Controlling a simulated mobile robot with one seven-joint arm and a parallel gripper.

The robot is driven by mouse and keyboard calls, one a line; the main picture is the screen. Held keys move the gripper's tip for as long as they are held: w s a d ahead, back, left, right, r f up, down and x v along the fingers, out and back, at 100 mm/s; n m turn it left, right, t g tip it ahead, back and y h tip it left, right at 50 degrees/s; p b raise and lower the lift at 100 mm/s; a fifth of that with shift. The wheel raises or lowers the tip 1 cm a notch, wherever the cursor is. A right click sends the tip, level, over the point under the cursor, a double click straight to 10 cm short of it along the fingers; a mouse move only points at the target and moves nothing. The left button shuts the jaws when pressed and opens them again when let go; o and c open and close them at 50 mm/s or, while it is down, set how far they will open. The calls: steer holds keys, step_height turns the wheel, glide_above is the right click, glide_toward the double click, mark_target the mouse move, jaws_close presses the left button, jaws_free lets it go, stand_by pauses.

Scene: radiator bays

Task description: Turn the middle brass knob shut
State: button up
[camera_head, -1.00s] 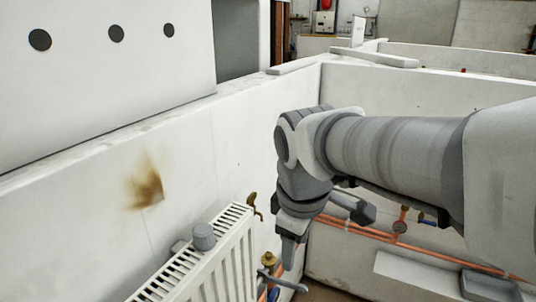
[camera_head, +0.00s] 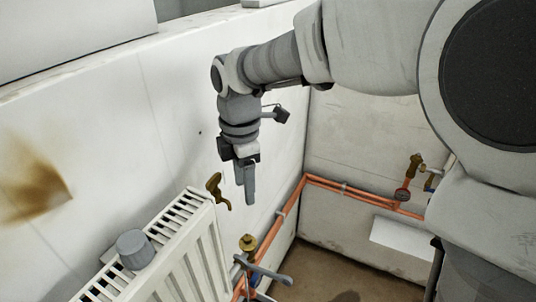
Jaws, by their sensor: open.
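A round brass knob (camera_head: 248,243) tops a valve on the copper pipe, just right of the radiator's end. A second brass fitting, a tap (camera_head: 217,190), is on the wall above and left of it. A third brass valve (camera_head: 415,163) is on the pipe at the far right. Which of these is the middle knob is not certain; the round one lies between the other two across the picture. My gripper (camera_head: 248,200) points down, fingers open and empty, above the round knob in the picture and right of the tap. It appears apart from both.
A white radiator (camera_head: 195,245) with a grey cap (camera_head: 135,249) stands at the left along the wall. A grey lever (camera_head: 265,268) sticks out beside the round knob. Bare floor lies in the corner.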

mark_target(247, 237)
steer(key=f+b, duration=0.1)
steer(key=f, duration=0.5)
steer(key=f+b, duration=0.1)
steer(key=f, duration=0.4)
steer(key=f+b, duration=0.1)
steer(key=f, duration=0.5)
steer(key=shift+w+a+f, duration=0.2)
steer(key=shift+w+f, duration=0.15)
steer(key=shift+w, duration=0.05)
jaws_close()
